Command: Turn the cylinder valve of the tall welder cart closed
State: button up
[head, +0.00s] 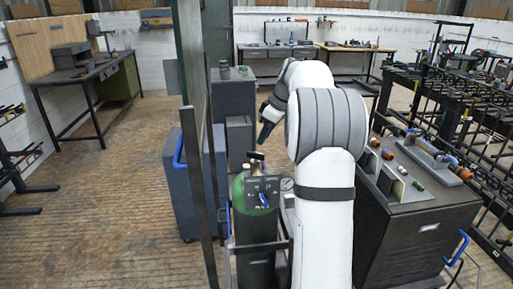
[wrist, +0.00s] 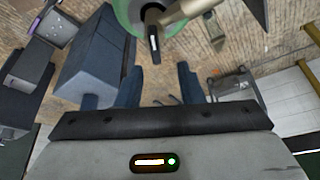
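The gas cylinder (head: 250,222) has a green shoulder and a dark body. It stands upright in the cart frame, in front of and left of my white arm. Its valve (head: 256,157) is on top, with a dark handle. In the wrist view the green shoulder (wrist: 128,12) is at the top edge, and the dark valve handle (wrist: 154,40) with a white mark points down the picture. My gripper (wrist: 158,72) is open, its two fingers apart and empty; the handle lies just past the fingertips, between them in the picture. In the head view my gripper (head: 266,132) is above the valve.
A dark upright post (head: 193,170) stands close left of the cylinder. A dark cabinet (head: 425,220) with small fittings on top is at the right. Grey-blue cabinets (head: 232,95) stand behind. Open floor (head: 120,200) lies at the left.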

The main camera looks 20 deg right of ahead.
aim_at(257, 153)
jog(key=x, duration=0.7)
jog(key=shift+w+d+f, duration=0.1)
jog(key=shift+w+f, duration=0.2)
jog(key=shift+f, duration=0.05)
jog(key=shift+c, duration=0.4)
grip_shut()
jog(key=shift+d+r, duration=0.1)
jog(key=shift+d, duration=0.15)
jog(key=shift+a, duration=0.15)
